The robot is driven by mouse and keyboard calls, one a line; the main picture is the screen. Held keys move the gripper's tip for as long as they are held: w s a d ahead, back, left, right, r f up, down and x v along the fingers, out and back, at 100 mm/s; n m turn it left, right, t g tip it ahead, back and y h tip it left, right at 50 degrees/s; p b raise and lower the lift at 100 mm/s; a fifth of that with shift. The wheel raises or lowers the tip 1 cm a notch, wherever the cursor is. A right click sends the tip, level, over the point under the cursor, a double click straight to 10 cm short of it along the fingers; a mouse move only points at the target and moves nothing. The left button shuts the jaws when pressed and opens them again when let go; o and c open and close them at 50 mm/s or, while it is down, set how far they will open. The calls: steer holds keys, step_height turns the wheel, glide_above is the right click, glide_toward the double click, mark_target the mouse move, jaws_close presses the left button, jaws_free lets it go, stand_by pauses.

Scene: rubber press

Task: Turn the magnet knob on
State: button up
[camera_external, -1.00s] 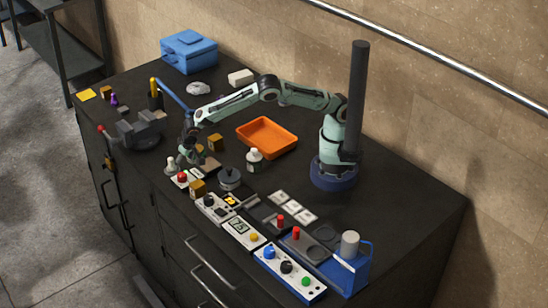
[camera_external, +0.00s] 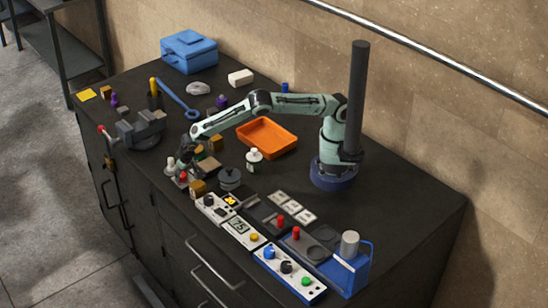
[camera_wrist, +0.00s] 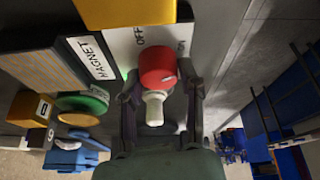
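The red magnet knob (camera_wrist: 158,64) sits on a light panel (camera_wrist: 122,42) labelled MAGNET, with OFF and ON marks beside the knob. In the external view the knob (camera_external: 183,176) is small at the bench's front left. My gripper (camera_wrist: 159,74) has its two fingers spread on either side of the knob. Whether either finger touches it is not clear. A white pawn-like piece (camera_wrist: 153,108) shows between the fingers, in front of the knob; in the external view it (camera_external: 171,164) stands beside the knob. The knob's exact setting is hard to read.
A yellow-brown block (camera_wrist: 125,12) lies close to the panel. A green-topped round piece (camera_wrist: 82,104) and a small numbered block (camera_wrist: 30,108) are at the left. In the external view, an orange tray (camera_external: 267,153) and several control panels lie farther right.

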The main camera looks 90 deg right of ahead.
steer(key=shift+n, duration=0.7)
steer(key=shift+c, duration=0.3)
steer(key=o, duration=1.2)
steer(key=shift+c, duration=0.2)
steer(key=v, duration=1.2)
steer(key=shift+s+d, duration=0.15)
steer(key=shift+d, duration=0.05)
